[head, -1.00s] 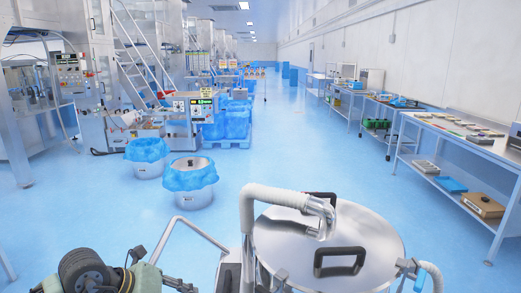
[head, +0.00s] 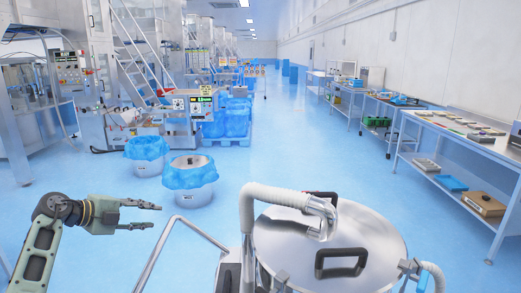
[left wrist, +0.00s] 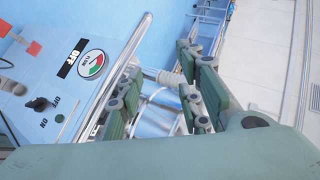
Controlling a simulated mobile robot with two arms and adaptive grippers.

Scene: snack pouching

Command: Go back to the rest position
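My left gripper (head: 153,217) is at the lower left of the head view, with its arm coming up from the bottom left edge. Its two fingers point right and are apart, with nothing between them. In the left wrist view the green-padded fingers of the left gripper (left wrist: 160,82) also stand apart and empty. My right gripper is not in either view.
A round steel vessel lid (head: 375,235) with black handles and a white hose (head: 275,195) is close in front. A bent metal rail (head: 163,245) stands right of the left gripper. Two blue-lined bins (head: 190,178) stand beyond. A control panel (left wrist: 45,75) shows in the wrist view.

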